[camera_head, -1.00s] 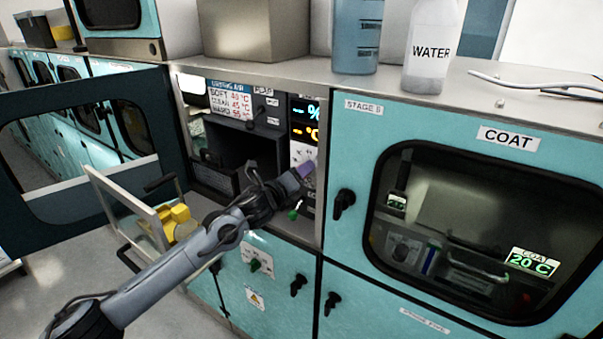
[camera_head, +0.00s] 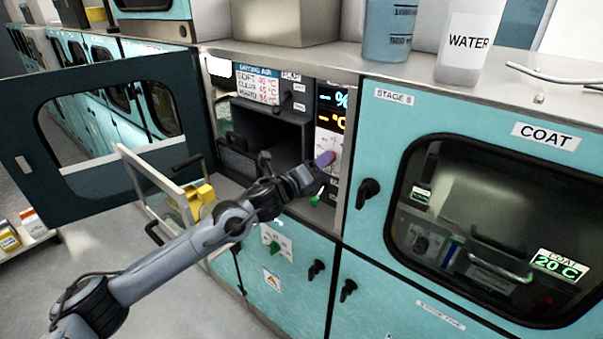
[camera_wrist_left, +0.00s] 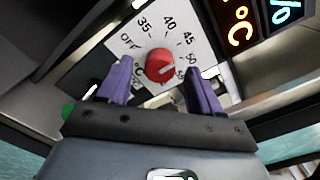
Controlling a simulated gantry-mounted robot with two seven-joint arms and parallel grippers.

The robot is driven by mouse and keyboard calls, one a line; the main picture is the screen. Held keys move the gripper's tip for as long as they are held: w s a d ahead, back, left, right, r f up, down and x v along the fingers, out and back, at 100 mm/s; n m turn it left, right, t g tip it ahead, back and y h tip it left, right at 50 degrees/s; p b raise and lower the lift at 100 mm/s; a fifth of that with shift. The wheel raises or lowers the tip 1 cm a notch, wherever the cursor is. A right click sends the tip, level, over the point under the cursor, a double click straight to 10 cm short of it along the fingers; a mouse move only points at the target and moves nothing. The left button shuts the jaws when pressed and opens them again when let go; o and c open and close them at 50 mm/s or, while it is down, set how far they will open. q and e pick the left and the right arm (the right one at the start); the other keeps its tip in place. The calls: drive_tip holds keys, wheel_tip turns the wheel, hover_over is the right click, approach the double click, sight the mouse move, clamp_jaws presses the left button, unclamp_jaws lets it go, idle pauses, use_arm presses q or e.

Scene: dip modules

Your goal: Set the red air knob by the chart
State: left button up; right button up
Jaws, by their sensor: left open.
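The red air knob (camera_wrist_left: 160,66) shows in the left wrist view on a white dial plate (camera_wrist_left: 178,30) marked OFF, 35, 40, 45, 50 and more; its pale pointer mark is turned toward the lower right, near the higher numbers. My left gripper (camera_wrist_left: 158,75) is open, its purple fingers on either side of the knob; I cannot tell whether they touch it. In the head view the left gripper (camera_head: 324,160) hides the knob. The drying-air chart (camera_head: 258,84) lists SOFT 40, CLEAR 45 and HARD, whose number is unclear. My right gripper is out of view.
Lit displays (camera_head: 333,109) stand above the dial. A green knob (camera_head: 315,200) is just below the left gripper. The open dark door (camera_head: 100,195) and a pulled-out rack with yellow pieces (camera_head: 199,195) lie to the left. The COAT cabinet (camera_head: 385,110) is at right.

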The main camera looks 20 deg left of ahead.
use_arm(q)
drive_tip(key=v, duration=0.7)
drive_tip(key=shift+s+f, duration=0.1)
